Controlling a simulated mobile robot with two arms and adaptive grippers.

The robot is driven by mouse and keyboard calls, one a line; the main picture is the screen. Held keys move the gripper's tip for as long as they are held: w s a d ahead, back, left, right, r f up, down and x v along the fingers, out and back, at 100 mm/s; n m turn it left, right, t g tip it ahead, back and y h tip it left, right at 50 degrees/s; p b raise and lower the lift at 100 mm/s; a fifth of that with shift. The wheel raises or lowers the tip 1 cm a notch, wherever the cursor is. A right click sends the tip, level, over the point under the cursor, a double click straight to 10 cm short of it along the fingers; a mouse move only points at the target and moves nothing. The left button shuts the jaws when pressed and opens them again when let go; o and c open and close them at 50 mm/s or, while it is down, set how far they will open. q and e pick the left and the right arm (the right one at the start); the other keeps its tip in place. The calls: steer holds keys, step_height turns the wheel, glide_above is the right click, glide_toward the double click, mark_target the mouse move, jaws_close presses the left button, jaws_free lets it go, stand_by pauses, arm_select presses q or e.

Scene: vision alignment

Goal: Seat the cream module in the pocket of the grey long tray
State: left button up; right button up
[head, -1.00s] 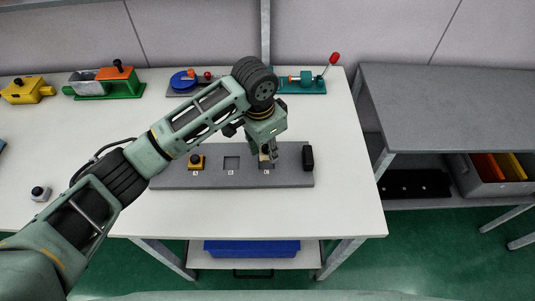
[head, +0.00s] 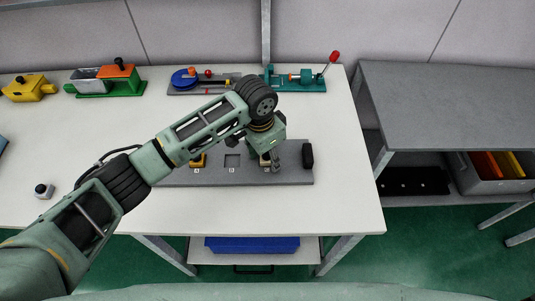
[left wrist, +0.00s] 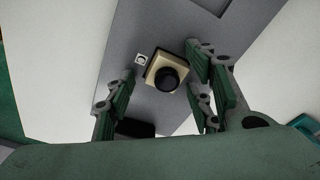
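The grey long tray (head: 215,179) lies on the white table, with marked places A, B and C in a row. The cream module (left wrist: 155,66), a square block with a black round knob, is at place C beside its small white label. It shows partly in the head view (head: 265,160). No pocket edge shows around it, and I cannot tell how deep it sits. The right finger is very close to the block; a gap shows on the left. It also shows in the head view (head: 273,161). My right gripper is not in view.
A yellow module (head: 199,161) is at A, partly hidden by my arm. Pocket B (head: 232,161) is empty. A black block (head: 308,155) stands at the tray's right end. Coloured fixtures line the table's back. A small knobbed piece (head: 43,191) stands at left.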

mark_target(263, 162)
arm_select(q)
step_height(263, 162, up, 12)
steer(key=a+b, duration=0.1)
steer(key=b, duration=0.1)
steer(key=shift+s+r, duration=0.15)
steer(key=shift+s, duration=0.2)
steer(key=shift+s+a, duration=0.1)
stand_by(0.5)
